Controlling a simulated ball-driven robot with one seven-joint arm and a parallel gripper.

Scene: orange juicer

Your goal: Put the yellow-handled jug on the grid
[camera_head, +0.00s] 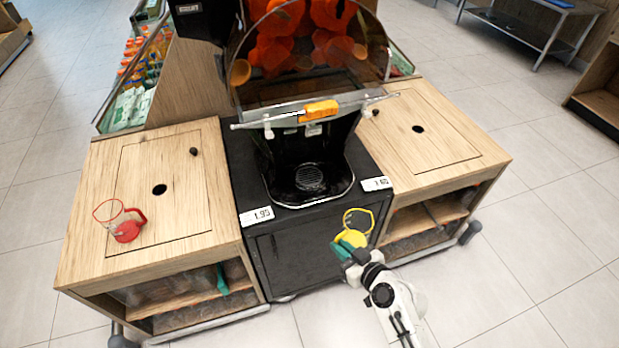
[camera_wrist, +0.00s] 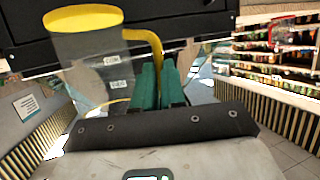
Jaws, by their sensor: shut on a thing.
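The yellow-handled jug (camera_head: 356,229) is clear with a yellow rim and base. My gripper (camera_head: 345,250) is shut on its yellow handle and holds it in front of the black cabinet, apart from the grid. In the wrist view the jug (camera_wrist: 92,60) stands left of the green fingers of my gripper (camera_wrist: 158,82), with the handle running down to the fingertips. The round grid (camera_head: 309,178) lies in the black drip tray under the juicer spout, and nothing stands on it.
A red-handled jug (camera_head: 124,222) stands on the left wooden counter (camera_head: 90,262). The right wooden counter (camera_head: 430,120) is clear. The juicer's clear cover (camera_head: 300,70) with an orange handle (camera_head: 320,110) hangs above the tray. Price tags (camera_head: 257,216) line the cabinet's front edge.

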